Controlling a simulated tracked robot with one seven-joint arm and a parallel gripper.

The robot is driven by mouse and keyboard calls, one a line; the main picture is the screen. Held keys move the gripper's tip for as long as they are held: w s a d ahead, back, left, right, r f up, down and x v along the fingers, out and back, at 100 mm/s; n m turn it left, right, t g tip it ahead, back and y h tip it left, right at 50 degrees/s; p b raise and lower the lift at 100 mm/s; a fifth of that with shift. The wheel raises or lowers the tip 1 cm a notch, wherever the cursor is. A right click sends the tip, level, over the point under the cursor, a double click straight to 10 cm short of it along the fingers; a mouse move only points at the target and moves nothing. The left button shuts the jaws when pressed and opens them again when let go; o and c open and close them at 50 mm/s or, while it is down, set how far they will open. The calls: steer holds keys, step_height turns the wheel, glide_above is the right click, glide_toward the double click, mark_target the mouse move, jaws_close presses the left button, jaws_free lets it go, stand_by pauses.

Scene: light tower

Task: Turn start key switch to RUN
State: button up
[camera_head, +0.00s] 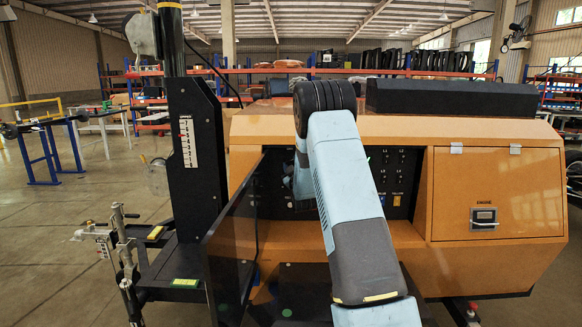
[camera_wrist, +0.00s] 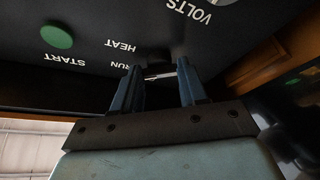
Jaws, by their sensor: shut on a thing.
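In the wrist view, the start key switch (camera_wrist: 158,70) is a small dark piece with a pale edge on the black control panel. My gripper (camera_wrist: 160,80) has one blue finger on either side of it and is shut on it. The labels HEAT (camera_wrist: 120,46) and RUN (camera_wrist: 125,64) appear upside down beside the switch. The switch's exact angle is too dark to tell. In the head view, the control panel (camera_head: 398,165) is set in the orange light tower cabinet, and my arm hides the switch and most of my gripper.
A green button (camera_wrist: 57,37) with a START label and a VOLTS gauge are near my gripper. An open dark door (camera_head: 230,245) stands left of the panel opening. The closed ENGINE door (camera_head: 497,195) is to the right. The black mast (camera_head: 195,160) stands left.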

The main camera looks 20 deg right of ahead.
steer(key=shift+a+n+y, duration=0.1)
steer(key=shift+n+y, duration=0.5)
steer(key=shift+n, duration=0.6)
steer(key=o, duration=1.1)
steer(key=shift+c, duration=0.2)
steer(key=v, duration=1.3)
steer(key=shift+s, duration=0.35)
